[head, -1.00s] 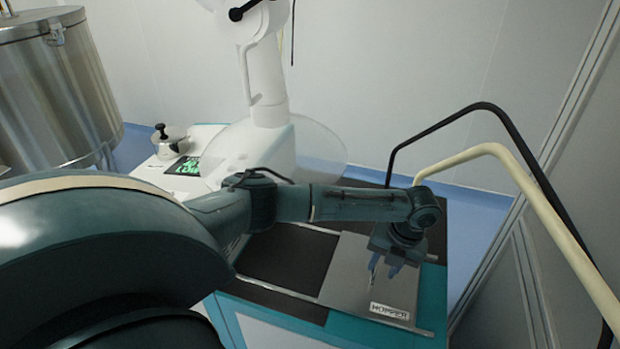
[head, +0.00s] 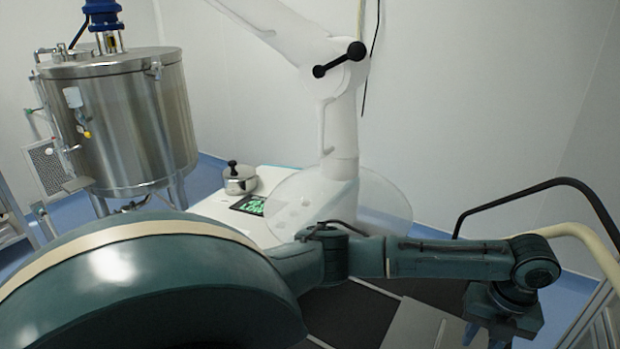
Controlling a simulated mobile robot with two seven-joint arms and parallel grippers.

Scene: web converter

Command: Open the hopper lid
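The hopper lid (head: 417,328) is a flat grey metal plate at the bottom edge of the head view. Only its far left part shows; its label and near part are outside the frame or behind my arm. My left arm reaches across to the right, and my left gripper (head: 484,336) hangs down over the lid area at the bottom edge. Its two fingers stand apart, with the tips cut off, so contact with the lid cannot be told. My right gripper is not in view.
A dark surface (head: 352,314) lies left of the lid. A clear round disc (head: 330,208) and a white machine arm (head: 338,110) stand behind. A steel tank (head: 130,125) is at the back left, a small lidded pot (head: 240,180) beside the green display (head: 250,205). Black rails (head: 560,184) rise at right.

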